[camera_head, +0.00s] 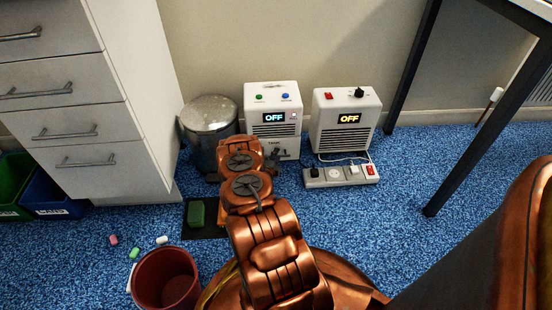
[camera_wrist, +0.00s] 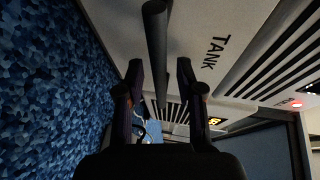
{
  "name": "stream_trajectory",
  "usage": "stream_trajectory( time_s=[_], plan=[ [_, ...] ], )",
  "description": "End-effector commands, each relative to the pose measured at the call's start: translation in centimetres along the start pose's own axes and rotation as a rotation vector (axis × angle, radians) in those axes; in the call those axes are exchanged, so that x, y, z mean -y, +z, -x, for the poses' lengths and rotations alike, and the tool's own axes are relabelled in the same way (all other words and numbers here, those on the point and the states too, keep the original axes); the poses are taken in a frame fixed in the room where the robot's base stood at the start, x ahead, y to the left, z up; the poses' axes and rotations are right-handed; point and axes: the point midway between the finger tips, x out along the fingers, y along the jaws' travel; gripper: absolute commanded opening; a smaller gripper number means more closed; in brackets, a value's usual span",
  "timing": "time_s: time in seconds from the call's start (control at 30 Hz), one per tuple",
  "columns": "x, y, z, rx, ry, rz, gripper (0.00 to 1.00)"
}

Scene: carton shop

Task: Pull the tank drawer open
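The white unit with the tank drawer (camera_head: 272,95) stands on the carpet against the wall, its display reading OFF. In the wrist view the drawer front (camera_wrist: 205,22) carries the word TANK, and a dark bar handle (camera_wrist: 156,40) stands out from it. My gripper (camera_wrist: 159,66) is open, with one finger on each side of the handle. A gap shows between the handle and each finger. In the head view my gripper (camera_head: 272,155) is at the unit's lower front and hides much of the drawer. The drawer looks closed, but this is hard to tell.
A metal bin (camera_head: 210,125) stands close on the left. A second white unit (camera_head: 345,120) and a power strip (camera_head: 340,175) are on the right. A red bucket (camera_head: 165,280), a green block (camera_head: 196,214) and small pieces lie at front left.

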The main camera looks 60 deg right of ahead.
Motion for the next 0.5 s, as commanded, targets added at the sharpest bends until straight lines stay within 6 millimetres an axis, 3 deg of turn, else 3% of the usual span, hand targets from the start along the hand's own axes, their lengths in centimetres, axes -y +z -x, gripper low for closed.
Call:
stream_trajectory(
  time_s=[0.2,0.5],
  plan=[
    [0.00,-0.08,0.00,-0.001,0.001,0.000,0.37],
    [-0.01,-0.07,0.02,-0.001,0.000,0.000,0.06]
  ],
)
